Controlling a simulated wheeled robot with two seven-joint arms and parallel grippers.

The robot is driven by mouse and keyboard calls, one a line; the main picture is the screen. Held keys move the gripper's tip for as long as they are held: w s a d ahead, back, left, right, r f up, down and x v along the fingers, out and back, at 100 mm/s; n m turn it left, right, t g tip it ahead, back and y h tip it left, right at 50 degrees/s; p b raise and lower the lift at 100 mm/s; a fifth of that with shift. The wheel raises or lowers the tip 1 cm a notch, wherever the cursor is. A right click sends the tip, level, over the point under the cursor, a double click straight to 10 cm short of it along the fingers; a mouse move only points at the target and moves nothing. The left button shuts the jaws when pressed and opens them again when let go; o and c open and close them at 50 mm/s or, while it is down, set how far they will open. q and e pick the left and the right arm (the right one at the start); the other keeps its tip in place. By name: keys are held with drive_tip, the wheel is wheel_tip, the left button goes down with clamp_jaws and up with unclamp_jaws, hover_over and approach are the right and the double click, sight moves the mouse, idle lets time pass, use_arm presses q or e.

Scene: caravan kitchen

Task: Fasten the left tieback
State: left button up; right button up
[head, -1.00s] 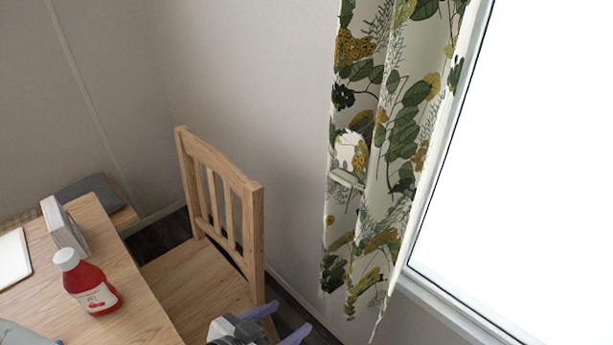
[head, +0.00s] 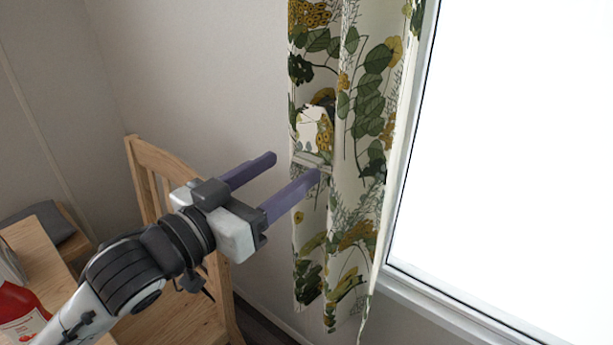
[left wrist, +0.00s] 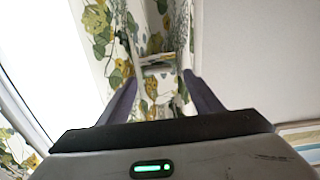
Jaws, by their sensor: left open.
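The leaf-patterned curtain (head: 365,110) hangs at the left side of the bright window. The tieback (head: 308,159) shows as a small pale band near the curtain's left edge, about halfway up. It also shows in the left wrist view (left wrist: 158,68), ahead between the fingers. My left gripper (head: 297,166) is open, with its two purple fingers pointing at the curtain. Its fingertips are close to the tieback, and nothing shows between them. I cannot tell whether the nearer finger touches the curtain. My right gripper is out of view.
A wooden chair (head: 146,170) stands behind and below my left arm. A table with a red bottle (head: 20,312) is at the lower left. The window frame (head: 440,300) runs right of the curtain. The wall left of the curtain is bare.

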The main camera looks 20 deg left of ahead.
sight(303, 161)
use_arm(q)
drive_tip(key=shift+w+d+f+b, duration=0.15)
drive_tip(key=shift+f+b, duration=0.15)
drive_tip(key=shift+b, duration=0.35)
drive_tip(key=b, duration=0.2)
drive_tip(key=shift+w+d+b, duration=0.1)
drive_tip(key=shift+w+b, duration=0.05)
drive_tip(key=shift+b, duration=0.15)
drive_tip(key=x, duration=0.3)
drive_tip(key=shift+w+d+r+p, duration=0.15)
drive_tip(key=shift+w+r+p, duration=0.15)
drive_tip(key=shift+w+d, duration=0.25)
drive_tip(key=shift+w, duration=0.45)
drive_tip(key=shift+c, duration=0.2)
